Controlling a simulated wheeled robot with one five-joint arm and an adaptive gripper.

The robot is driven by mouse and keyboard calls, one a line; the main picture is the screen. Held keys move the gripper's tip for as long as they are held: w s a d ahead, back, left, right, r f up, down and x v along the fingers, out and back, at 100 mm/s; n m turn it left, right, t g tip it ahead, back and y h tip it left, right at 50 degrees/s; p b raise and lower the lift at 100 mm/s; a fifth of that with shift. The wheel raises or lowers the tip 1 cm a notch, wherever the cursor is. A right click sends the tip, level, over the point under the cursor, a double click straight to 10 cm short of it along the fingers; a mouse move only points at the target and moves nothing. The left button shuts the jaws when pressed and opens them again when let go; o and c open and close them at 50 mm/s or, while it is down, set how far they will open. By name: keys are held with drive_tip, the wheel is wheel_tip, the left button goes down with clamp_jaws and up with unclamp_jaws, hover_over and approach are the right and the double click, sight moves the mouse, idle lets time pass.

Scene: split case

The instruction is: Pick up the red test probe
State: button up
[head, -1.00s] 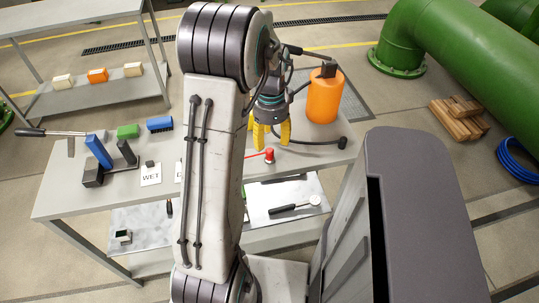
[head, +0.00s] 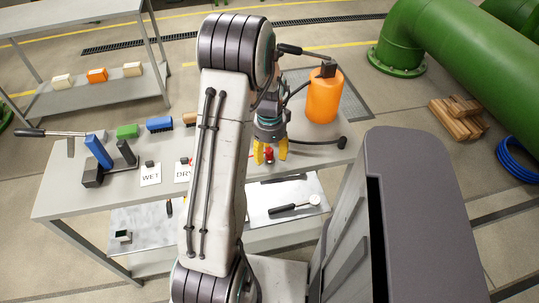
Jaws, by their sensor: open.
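The red test probe (head: 269,155) is a small red piece on the grey table (head: 130,198), near its front edge. My gripper (head: 270,157) has yellow fingers and points down over it. The fingers are open, one on each side of the red probe in the picture. I cannot tell whether they touch it.
An orange sprayer bottle (head: 324,98) with a black hose stands just behind and right of my gripper. A lower shelf holds a round-headed tool (head: 295,207).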

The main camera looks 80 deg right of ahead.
drive_tip(key=shift+c, duration=0.3)
clamp_jaws()
idle(0.3)
drive_tip(key=shift+r, duration=0.15)
